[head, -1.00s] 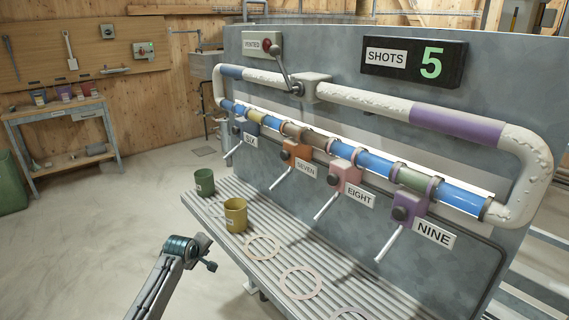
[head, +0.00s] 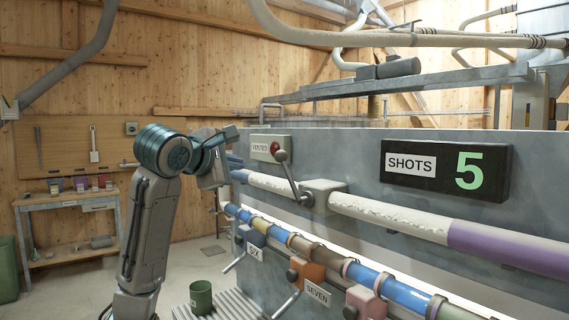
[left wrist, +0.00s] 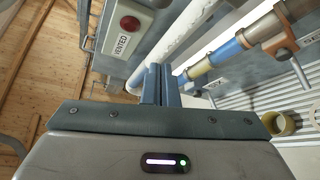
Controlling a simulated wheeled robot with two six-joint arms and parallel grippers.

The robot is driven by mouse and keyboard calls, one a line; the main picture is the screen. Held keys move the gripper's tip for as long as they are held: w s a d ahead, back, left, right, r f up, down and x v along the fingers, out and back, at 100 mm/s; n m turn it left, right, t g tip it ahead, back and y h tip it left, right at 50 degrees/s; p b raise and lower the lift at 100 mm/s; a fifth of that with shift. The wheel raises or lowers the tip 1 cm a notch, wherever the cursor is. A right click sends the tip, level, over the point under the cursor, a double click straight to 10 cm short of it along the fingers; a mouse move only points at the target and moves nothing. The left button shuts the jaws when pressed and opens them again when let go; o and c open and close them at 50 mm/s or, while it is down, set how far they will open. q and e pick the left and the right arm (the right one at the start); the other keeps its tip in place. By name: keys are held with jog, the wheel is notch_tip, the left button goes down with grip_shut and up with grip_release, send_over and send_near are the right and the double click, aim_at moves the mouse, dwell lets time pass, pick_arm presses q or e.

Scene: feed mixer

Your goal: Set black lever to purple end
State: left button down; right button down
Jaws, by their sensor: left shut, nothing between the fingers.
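The black lever (head: 292,180) is a dark rod with a round knob, pivoting on a grey block (head: 323,196) in the upper white pipe. It leans up and to the left, away from the purple end (head: 508,250), a purple band on the pipe at right. The blue band at the pipe's left is mostly hidden behind my left gripper (head: 228,134). That gripper is raised left of the lever, apart from it. In the left wrist view its fingers (left wrist: 160,86) are shut and empty. I cannot make out the lever there. My right gripper is not in view.
A VENTED sign with a red lamp (head: 271,149) sits beside the lever's knob. A SHOTS display (head: 446,170) reads 5. Below runs a coloured pipe with small taps, including the orange SEVEN tap (head: 305,273). A green cup (head: 201,297) stands on the ribbed shelf.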

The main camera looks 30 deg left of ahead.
aim_at(289, 176)
pick_arm(q)
jog(key=shift+s+d+r, duration=0.1)
jog(key=shift+s+r, duration=0.15)
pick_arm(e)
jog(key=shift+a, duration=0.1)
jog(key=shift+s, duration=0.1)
